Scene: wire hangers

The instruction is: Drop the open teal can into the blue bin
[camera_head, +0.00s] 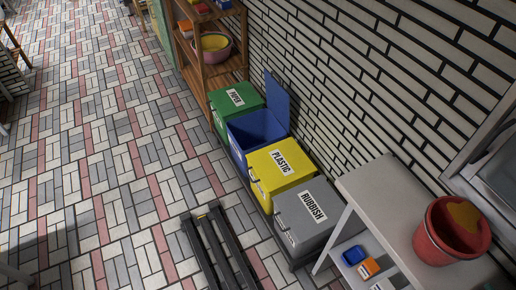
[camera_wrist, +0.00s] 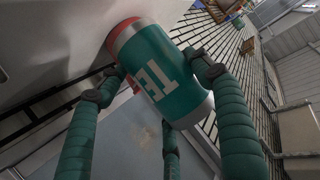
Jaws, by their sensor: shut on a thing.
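The teal can (camera_wrist: 175,85) shows large white letters and a red and white rim at its upper end in the wrist view. My gripper (camera_wrist: 155,82) has ribbed green fingers closed around the can, which sits tilted between them. The can's opening is not clearly visible. Neither the can nor my gripper shows in the head view. The blue bin (camera_head: 238,139) stands in the bin row along the wall, with its lid (camera_head: 277,101) raised against the wall.
A green bin (camera_head: 224,105) is beyond the blue one; a yellow PLASTIC bin (camera_head: 262,183) and a grey RUBBISH bin (camera_head: 292,238) are nearer. A wooden shelf (camera_head: 200,88) stands behind. A white table (camera_head: 385,190) holds a red bucket (camera_head: 437,252).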

